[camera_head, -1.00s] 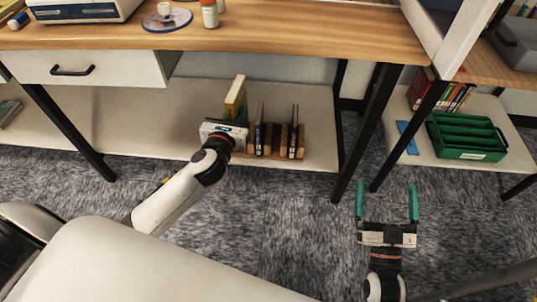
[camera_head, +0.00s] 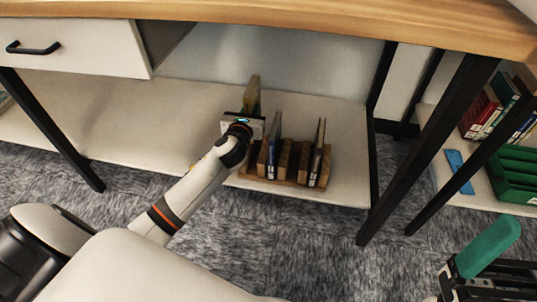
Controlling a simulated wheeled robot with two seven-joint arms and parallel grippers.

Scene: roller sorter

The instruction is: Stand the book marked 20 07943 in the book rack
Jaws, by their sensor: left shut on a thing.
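A thin book (camera_head: 253,92) with a yellow-tan cover stands near upright in my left gripper (camera_head: 246,123), above the left end of the wooden book rack (camera_head: 288,178). The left gripper is shut on it. The book's lower part is hidden behind the gripper and wrist, so I cannot tell whether it is in a slot; its marking is unreadable. The rack stands on the low shelf under the desk. My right gripper (camera_head: 489,247) is at the lower right, with one teal finger showing, set at the side of its palm and apart from everything; the frame edge cuts it off.
Two dark-edged books (camera_head: 274,150) (camera_head: 318,155) stand in the rack, right of the held book. The desk top (camera_head: 300,32) overhangs the low shelf (camera_head: 130,120). Black desk legs (camera_head: 425,150) stand at right. A green tray (camera_head: 515,178) and a blue item (camera_head: 459,172) lie beyond.

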